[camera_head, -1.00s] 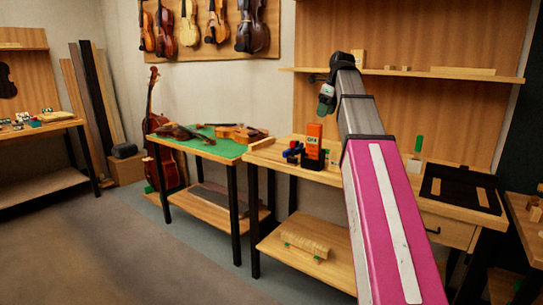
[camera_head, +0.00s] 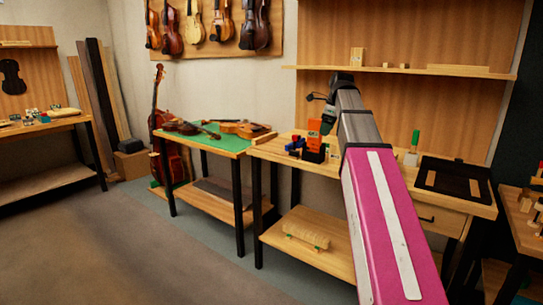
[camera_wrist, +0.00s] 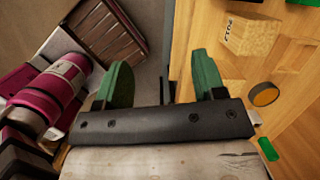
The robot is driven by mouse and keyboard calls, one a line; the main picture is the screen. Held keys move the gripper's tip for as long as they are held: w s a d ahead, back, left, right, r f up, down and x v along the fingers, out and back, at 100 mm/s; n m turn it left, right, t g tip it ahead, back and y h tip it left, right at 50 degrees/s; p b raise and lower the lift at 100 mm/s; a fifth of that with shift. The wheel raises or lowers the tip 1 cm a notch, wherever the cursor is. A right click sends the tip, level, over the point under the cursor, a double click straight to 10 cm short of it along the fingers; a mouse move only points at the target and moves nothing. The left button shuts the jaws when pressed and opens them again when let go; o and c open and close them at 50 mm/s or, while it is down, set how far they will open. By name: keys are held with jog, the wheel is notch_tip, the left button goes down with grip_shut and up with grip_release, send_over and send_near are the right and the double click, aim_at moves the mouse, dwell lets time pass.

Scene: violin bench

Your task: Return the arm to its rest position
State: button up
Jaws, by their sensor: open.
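My arm stretches from the bottom right of the head view toward the workbench (camera_head: 270,150). My gripper (camera_head: 328,118) is at its far end, small and partly hidden by the wrist, near an orange device (camera_head: 314,133) on the bench; whether they touch cannot be told. In the wrist view my gripper (camera_wrist: 160,82) shows two green fingers spread wide apart. Nothing is between them. A wooden block with dark lettering (camera_wrist: 248,35) lies on the wooden surface to the right of the fingers.
A green-topped table (camera_head: 232,144) with violins stands left of the workbench. A shelf (camera_head: 400,73) runs behind the arm. A black tray (camera_head: 452,180) and a green-topped item (camera_head: 414,145) are right of the arm. The floor at the left front is clear.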

jog(key=s+a+f+n+h, duration=0.1)
jog(key=s+f+n, duration=0.35)
jog(key=f, duration=0.85)
jog(key=s+f+n+g, duration=0.1)
jog(key=s+f+n, duration=0.35)
jog(key=f, duration=0.75)
jog(key=s+a+f+n+h, duration=0.15)
jog(key=f+n, duration=0.45)
jog(key=f, duration=0.7)
jog(key=s+f+n, duration=0.7)
jog(key=s+f, duration=0.2)
jog(key=f, duration=0.1)
jog(key=shift+s+d+f+n+g, duration=0.2)
jog(key=shift+s+f+n+g, duration=0.1)
jog(key=shift+f, duration=0.1)
